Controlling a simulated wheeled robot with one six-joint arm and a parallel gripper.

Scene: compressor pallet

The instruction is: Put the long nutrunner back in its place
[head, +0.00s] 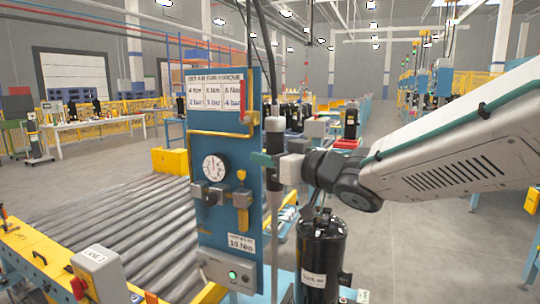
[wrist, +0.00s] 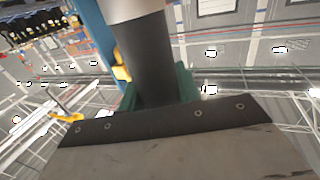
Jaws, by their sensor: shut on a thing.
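The long nutrunner (head: 275,142) is upright beside the right edge of the blue panel, with a dark body and a thin pale shaft below. My gripper (head: 266,159) reaches in from the right, and its green fingers are shut around the dark body. In the wrist view the nutrunner (wrist: 152,55) is a black cylinder with a metallic band, between the green fingers of my gripper (wrist: 157,92). A dark cable runs up above the tool in the head view. I cannot make out its holder, or whether the tool touches the panel.
The blue panel (head: 224,130) carries a gauge (head: 214,167), yellow pipes and a torque chart. A black compressor (head: 321,262) stands just below my wrist. A roller conveyor (head: 120,222) lies to the left, with a control box (head: 99,270) at its near edge. Open floor lies behind.

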